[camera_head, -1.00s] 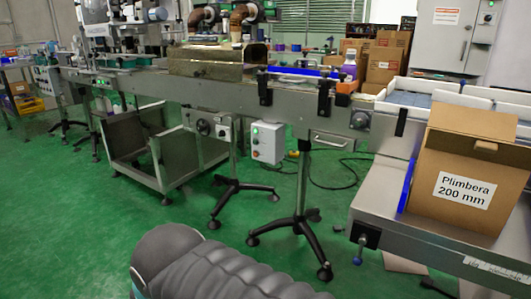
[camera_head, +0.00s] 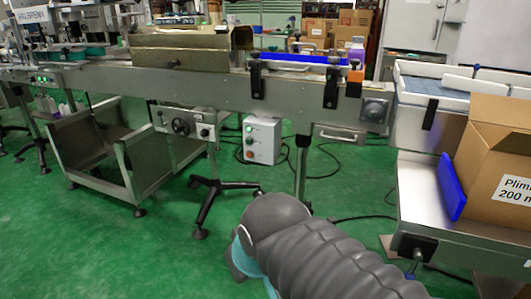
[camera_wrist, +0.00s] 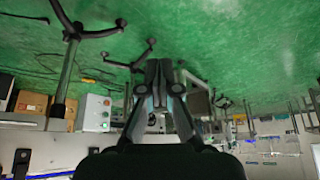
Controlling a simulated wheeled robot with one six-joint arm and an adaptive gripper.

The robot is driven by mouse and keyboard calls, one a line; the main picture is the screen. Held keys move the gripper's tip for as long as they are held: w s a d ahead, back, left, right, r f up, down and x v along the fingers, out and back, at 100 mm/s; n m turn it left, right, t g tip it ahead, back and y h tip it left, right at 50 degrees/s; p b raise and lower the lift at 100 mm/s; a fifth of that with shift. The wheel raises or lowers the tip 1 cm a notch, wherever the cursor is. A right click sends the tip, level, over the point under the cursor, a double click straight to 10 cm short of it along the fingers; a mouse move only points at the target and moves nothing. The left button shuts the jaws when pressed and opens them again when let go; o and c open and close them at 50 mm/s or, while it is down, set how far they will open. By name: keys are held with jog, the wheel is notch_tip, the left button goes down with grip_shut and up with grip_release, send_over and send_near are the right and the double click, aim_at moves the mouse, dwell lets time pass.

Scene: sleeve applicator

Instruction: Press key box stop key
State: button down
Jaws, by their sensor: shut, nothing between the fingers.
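The key box (camera_head: 262,140) is a small light-grey box on the conveyor's leg, below the belt frame. Its left face carries a green key and a reddish key below it; lettering is too small to read, so which is the stop key cannot be told here. In the wrist view, which is upside down, the key box (camera_wrist: 98,113) shows left of the fingers, some way beyond them. My gripper (camera_wrist: 158,72) has its dark fingers together, with nothing between them, and is apart from the key box. The head view shows my arm but not the fingers.
The conveyor (camera_head: 210,88) runs across the view. A black-footed stand (camera_head: 208,190) is on the floor in front of the key box. A metal frame cart (camera_head: 100,160) is at left, a side table (camera_head: 425,200) with a cardboard box (camera_head: 490,150) at right. Green floor is open at left front.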

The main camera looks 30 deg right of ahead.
aim_at(249, 155)
jog(key=w+d+m+t+h+b, duration=0.1)
jog(key=w+d+m+t+b, duration=0.3)
jog(key=w, duration=1.3)
jog(key=w+d+f+m+t+b, duration=0.1)
jog(key=w+d+f, duration=0.3)
jog(key=w, duration=0.5)
jog(key=w+d+f+m+t+b, duration=0.1)
jog(key=w+d+f+m+t, duration=0.1)
jog(key=w, duration=0.8)
jog(key=w+d+f+m+t+h+b, duration=0.1)
jog(key=w+d+f+t, duration=0.2)
jog(key=w+d+f, duration=0.3)
jog(key=w+d, duration=0.2)
jog(key=w, duration=0.1)
jog(key=shift+w+d+m+t+b, duration=0.25)
jog(key=shift+w+m+t+b, duration=0.05)
jog(key=shift+m+b, duration=0.1)
jog(key=w+d+p, duration=0.3)
jog(key=w+d, duration=0.2)
jog(key=d, duration=0.2)
jog(key=shift+w+p, duration=0.2)
jog(key=shift+p, duration=0.15)
